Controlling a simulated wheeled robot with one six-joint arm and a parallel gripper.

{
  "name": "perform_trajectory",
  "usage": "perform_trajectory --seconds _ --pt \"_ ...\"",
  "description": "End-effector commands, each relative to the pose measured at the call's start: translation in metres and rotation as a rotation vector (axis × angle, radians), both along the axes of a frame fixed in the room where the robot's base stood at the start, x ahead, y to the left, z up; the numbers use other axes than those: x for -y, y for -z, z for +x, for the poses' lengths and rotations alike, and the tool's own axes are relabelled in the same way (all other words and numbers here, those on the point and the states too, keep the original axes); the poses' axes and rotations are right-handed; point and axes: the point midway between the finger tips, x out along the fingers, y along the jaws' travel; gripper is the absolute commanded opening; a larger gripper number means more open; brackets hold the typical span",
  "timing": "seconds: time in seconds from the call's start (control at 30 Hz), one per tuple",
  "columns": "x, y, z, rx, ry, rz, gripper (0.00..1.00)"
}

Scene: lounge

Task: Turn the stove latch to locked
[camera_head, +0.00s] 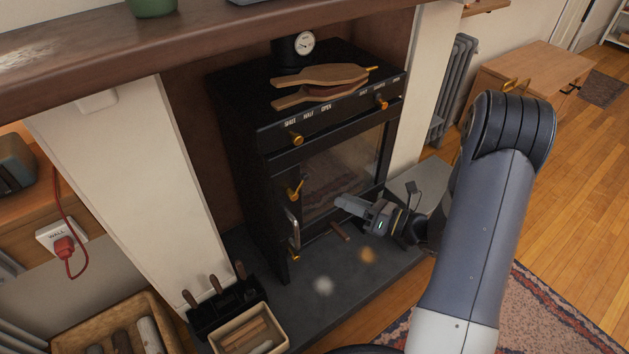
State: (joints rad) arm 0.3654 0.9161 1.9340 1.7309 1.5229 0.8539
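The black wood stove (262,160) stands in the fireplace with its glass door closed. Brass fittings run down the left of its front: a lever (296,190) pointing up and to the right, a silver vertical handle (291,228), and a small brass piece (294,257) lower down. I cannot tell for certain which fitting is the latch, and no locked mark is readable. My gripper (343,203) is in front of the lower glass, to the right of the lever and handle and apart from them. Its fingers point left; their gap is not clear.
Brass knobs (296,138) sit on the stove's upper front, with bellows (320,85) on top. The dark hearth (330,275) below is mostly clear. A tool rack (225,303) and a box of sticks (248,335) stand at its left front. A mantel (150,40) overhangs above.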

Motion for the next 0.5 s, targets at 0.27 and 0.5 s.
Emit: perform_trajectory --seconds 0.27,0.5 --pt "-0.028 0.001 0.016 0.003 -0.003 0.0 0.33" --pt "-0.065 0.001 0.037 0.003 -0.004 -0.002 0.33"
